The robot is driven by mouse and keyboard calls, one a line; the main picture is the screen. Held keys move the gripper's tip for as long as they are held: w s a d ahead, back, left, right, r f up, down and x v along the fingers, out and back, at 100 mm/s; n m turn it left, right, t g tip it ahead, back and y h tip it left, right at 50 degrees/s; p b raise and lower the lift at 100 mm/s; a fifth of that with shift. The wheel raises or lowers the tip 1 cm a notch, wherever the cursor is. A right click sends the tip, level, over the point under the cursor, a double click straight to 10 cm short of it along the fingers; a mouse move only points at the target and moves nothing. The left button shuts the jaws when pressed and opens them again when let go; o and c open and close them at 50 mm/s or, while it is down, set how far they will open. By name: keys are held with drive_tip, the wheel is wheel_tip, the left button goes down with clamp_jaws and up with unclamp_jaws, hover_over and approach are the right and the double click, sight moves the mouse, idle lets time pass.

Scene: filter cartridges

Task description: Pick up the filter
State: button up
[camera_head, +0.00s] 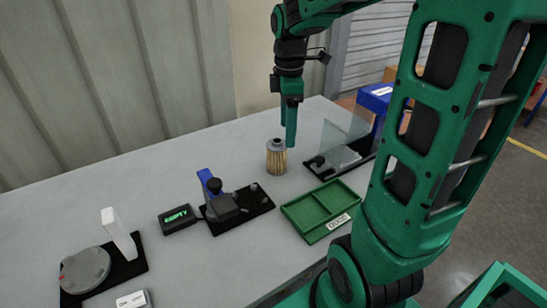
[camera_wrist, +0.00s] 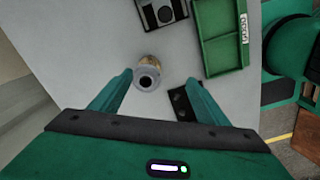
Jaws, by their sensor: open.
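The filter (camera_head: 276,158) is a short upright cylinder with a yellowish pleated body and a grey cap. It stands on the grey table, and in the wrist view the filter (camera_wrist: 148,75) is seen from above, with a dark hole in its cap. My gripper (camera_head: 290,146) points down above the table, close to the filter and slightly to its right in the head view. In the wrist view my gripper (camera_wrist: 158,80) is open and empty, with the filter showing between its two fingers. I cannot tell exactly how high the fingertips are above the filter's cap.
A green divided tray (camera_head: 322,210) lies in front of the filter. A black fixture with a clear panel (camera_head: 345,150) stands to the right. A clamp fixture (camera_head: 235,203) and a small display (camera_head: 179,218) are left. A round plate (camera_head: 85,270) lies further left. The table (camera_head: 130,185) behind is clear.

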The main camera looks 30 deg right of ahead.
sight(276, 152)
drive_tip(key=w+n, duration=0.1)
drive_tip(key=w+a+n, duration=0.1)
drive_tip(key=w, duration=0.1)
drive_tip(key=shift+f, duration=0.1)
drive_tip(key=shift+w+a+f+n, duration=0.15)
drive_tip(key=shift+w+n, duration=0.05)
drive_tip(key=shift+n, duration=0.3)
wheel_tip(276, 152, down, 10)
drive_tip(key=shift+f, duration=0.25)
drive_tip(key=c, duration=1.1)
